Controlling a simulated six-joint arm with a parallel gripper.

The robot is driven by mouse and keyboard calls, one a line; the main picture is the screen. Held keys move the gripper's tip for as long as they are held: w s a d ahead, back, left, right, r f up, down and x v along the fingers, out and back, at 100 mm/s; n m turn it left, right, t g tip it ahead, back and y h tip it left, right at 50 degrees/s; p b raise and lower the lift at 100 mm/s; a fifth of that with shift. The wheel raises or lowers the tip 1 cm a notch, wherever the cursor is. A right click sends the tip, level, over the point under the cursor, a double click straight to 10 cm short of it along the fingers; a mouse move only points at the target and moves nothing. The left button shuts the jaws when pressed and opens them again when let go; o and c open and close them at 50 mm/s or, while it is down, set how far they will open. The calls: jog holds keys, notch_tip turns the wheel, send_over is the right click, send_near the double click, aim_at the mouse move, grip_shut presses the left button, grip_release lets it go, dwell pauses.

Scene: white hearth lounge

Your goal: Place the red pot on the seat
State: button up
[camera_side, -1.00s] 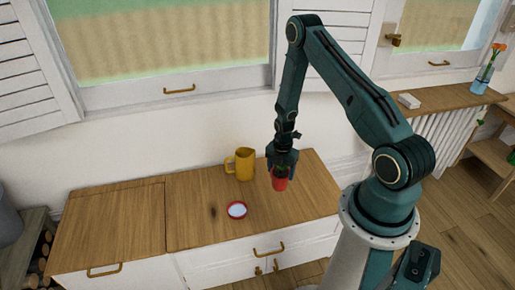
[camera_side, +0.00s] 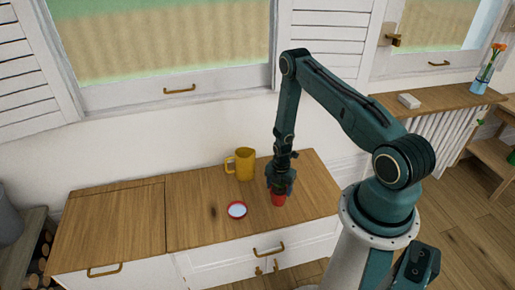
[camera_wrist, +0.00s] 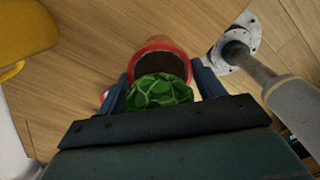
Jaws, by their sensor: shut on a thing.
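The red pot (camera_side: 278,200) is held upright by my gripper (camera_side: 280,186), low over the right part of the wooden-topped seat (camera_side: 195,215) under the window. I cannot tell whether its base touches the wood. In the wrist view the pot (camera_wrist: 176,46) shows its red rim, dark soil and a green patterned plant (camera_wrist: 160,92) between the two fingers. The gripper is shut on the pot; the fingers and plant hide part of it.
A yellow jug (camera_side: 244,164) stands behind and left of the pot. A small white dish with a red rim (camera_side: 237,211) lies left of the pot. The seat's left part is clear. A shelf with a flower vase (camera_side: 482,83) is far right.

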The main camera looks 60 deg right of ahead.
aim_at(279, 189)
jog(key=shift+f, duration=1.9)
jog(key=shift+f, duration=0.1)
jog(key=o, duration=1.5)
jog(key=shift+c, duration=0.2)
jog(key=shift+r, duration=6.1)
